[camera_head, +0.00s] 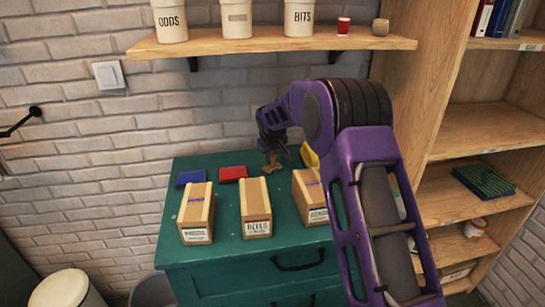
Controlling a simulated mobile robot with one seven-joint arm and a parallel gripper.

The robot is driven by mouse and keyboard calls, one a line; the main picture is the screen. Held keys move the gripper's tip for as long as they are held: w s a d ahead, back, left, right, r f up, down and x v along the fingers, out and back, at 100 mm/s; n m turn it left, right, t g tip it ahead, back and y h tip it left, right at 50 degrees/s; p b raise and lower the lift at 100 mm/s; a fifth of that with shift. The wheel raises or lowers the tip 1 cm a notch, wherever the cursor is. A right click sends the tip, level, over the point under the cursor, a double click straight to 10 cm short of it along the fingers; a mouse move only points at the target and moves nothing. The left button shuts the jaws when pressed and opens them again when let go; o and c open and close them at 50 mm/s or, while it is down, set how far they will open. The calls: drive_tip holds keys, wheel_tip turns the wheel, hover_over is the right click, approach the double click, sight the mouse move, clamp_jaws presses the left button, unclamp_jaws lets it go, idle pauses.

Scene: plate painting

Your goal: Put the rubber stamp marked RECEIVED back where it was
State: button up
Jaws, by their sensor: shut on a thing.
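My gripper (275,151) is at the back of the green cabinet top, to the right of the red pad. It is shut on a small brown wooden thing (273,167), which looks like the rubber stamp. Its marking is too small to read, and my fingers partly hide it. I cannot tell whether it touches the cabinet top. A blue pad (190,177), a red pad (232,173) and a yellow pad (310,156) lie in a row along the back. My arm covers part of the right side.
Three wooden boxes with labels stand in front on the green cabinet (178,258): left box (197,212), middle box (256,206), right box (309,196). A wall shelf (230,43) with jars hangs above. A bookcase (480,130) stands at right. Bare cabinet top shows between the boxes.

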drive_tip(key=shift+f, duration=0.15)
drive_tip(key=o, duration=1)
drive_tip(key=shift+o, duration=0.2)
drive_tip(key=shift+s+r, duration=0.1)
drive_tip(key=shift+r, duration=0.4)
drive_tip(key=v, duration=1.1)
drive_tip(key=shift+s+r, duration=0.1)
drive_tip(key=shift+r, duration=0.05)
